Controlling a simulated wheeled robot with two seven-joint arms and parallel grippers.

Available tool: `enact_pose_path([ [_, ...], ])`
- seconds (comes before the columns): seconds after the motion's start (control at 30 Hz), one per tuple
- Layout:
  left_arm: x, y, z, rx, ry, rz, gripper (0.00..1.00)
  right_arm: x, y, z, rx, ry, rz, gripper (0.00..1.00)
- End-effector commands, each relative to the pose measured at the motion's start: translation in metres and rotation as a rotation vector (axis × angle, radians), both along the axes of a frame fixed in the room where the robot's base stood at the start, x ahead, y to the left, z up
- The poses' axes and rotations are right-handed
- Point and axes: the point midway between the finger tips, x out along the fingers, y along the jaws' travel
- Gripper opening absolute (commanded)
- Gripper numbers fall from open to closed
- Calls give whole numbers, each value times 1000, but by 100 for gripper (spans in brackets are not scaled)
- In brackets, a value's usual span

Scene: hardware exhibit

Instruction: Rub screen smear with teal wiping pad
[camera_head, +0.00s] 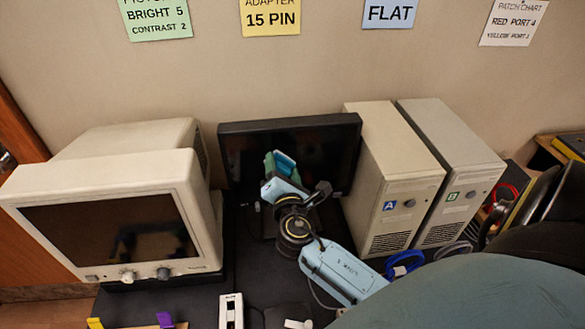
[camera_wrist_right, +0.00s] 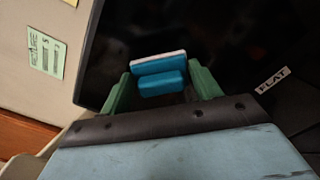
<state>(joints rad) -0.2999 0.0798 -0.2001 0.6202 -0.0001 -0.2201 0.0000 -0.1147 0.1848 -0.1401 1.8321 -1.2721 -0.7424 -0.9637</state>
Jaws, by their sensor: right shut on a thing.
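The black flat screen (camera_head: 321,146) stands upright against the wall, between the beige CRT monitor and two beige towers. My right gripper (camera_head: 281,163) is in front of it, with its green fingers shut on the teal wiping pad (camera_wrist_right: 160,80). The pad has a teal body and a pale strip along its far edge. In the right wrist view the dark screen (camera_wrist_right: 115,50) lies behind the pad; I cannot tell whether they touch. No smear can be made out; the arm and gripper hide part of the screen. My left gripper is not in view.
The CRT monitor (camera_head: 105,215) stands close on the left. Towers marked A (camera_head: 391,165) and B (camera_head: 448,160) stand close on the right. A blue cable coil (camera_head: 404,263) lies before them. A white device (camera_head: 231,311) is at the front edge.

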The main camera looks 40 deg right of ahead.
Motion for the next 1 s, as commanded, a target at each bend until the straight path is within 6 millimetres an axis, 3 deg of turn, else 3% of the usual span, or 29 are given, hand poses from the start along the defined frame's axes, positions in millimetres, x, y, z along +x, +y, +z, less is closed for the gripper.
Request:
enact_pose_path([
  [0.57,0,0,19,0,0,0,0,2,6,20,-2,-1,-1,45],
  [1.0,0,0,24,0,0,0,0,-13,-25,20,-4,-1,-3,45],
])
